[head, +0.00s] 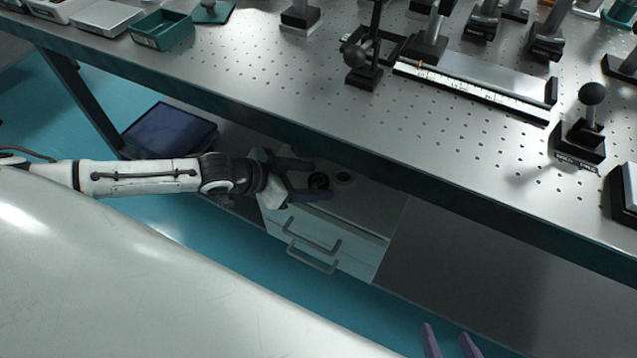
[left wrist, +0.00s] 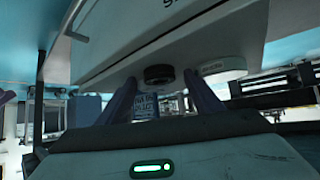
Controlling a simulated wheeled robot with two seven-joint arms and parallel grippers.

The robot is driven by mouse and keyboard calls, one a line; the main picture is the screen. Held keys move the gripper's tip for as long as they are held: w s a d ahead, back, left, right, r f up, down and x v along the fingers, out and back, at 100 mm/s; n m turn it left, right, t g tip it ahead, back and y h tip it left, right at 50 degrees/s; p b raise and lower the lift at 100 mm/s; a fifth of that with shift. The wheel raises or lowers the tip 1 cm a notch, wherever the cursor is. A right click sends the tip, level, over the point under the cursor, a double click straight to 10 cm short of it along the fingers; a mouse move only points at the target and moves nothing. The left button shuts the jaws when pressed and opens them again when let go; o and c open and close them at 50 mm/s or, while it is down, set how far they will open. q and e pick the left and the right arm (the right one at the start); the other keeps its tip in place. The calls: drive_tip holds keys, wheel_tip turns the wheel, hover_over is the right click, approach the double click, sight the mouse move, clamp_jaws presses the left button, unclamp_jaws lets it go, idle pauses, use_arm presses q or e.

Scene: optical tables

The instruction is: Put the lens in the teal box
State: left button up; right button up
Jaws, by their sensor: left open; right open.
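A small dark round piece that looks like the lens (head: 319,181) sits on top of a white drawer cabinet (head: 365,213) under the table. It also shows in the left wrist view (left wrist: 158,75). My left gripper (head: 322,181) is open, with its fingers on either side of the lens; I see no contact. The wrist view shows the fingers (left wrist: 160,98) spread around it. The teal box (head: 160,38) stands on the optical table at the upper left; its inside looks empty. My right gripper (head: 450,342) is open at the bottom edge, only its fingertips showing.
A second round disc (head: 343,178) sits close beside the lens; the wrist view shows its pale labelled side (left wrist: 222,69). A rail (head: 470,90) and several mounted posts stand on the table. A dark panel (head: 170,132) lies left.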

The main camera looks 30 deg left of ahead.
use_arm(q)
drive_tip(key=c, duration=1.2)
drive_tip(key=shift+r, duration=0.1)
drive_tip(key=shift+c, duration=0.2)
